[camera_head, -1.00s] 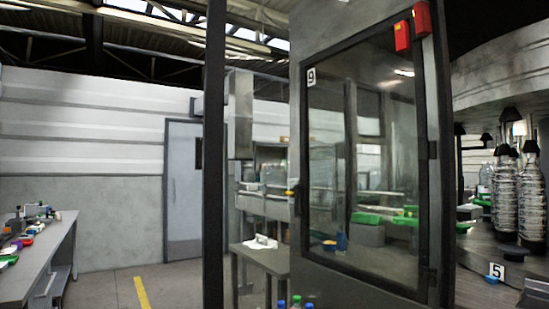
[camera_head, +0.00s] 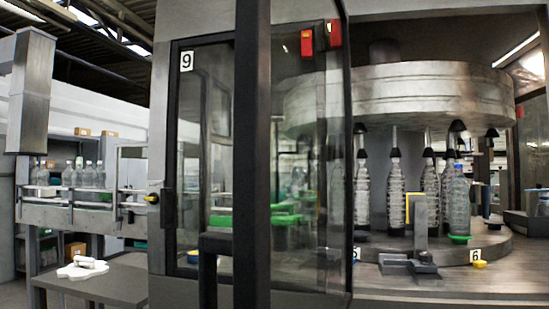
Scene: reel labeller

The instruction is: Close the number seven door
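No door marked seven is in view. A framed glass door with a number 9 plate (camera_head: 186,62) stands at the left of the machine, and it looks shut. A yellow and black latch (camera_head: 153,198) is at its left edge. A dark upright bar (camera_head: 252,130) crosses in front of the glass, with a dark bracket (camera_head: 208,270) beside it. I cannot tell whether these belong to another door. Right of the glass the machine front is open. My gripper is not in view.
Inside the opening, bottles (camera_head: 395,195) stand around a round carousel (camera_head: 430,95). A number 6 plate (camera_head: 474,255) and a yellow cap (camera_head: 480,264) are on the ledge. A grey table (camera_head: 95,284) and a bottle conveyor (camera_head: 65,212) are at the left.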

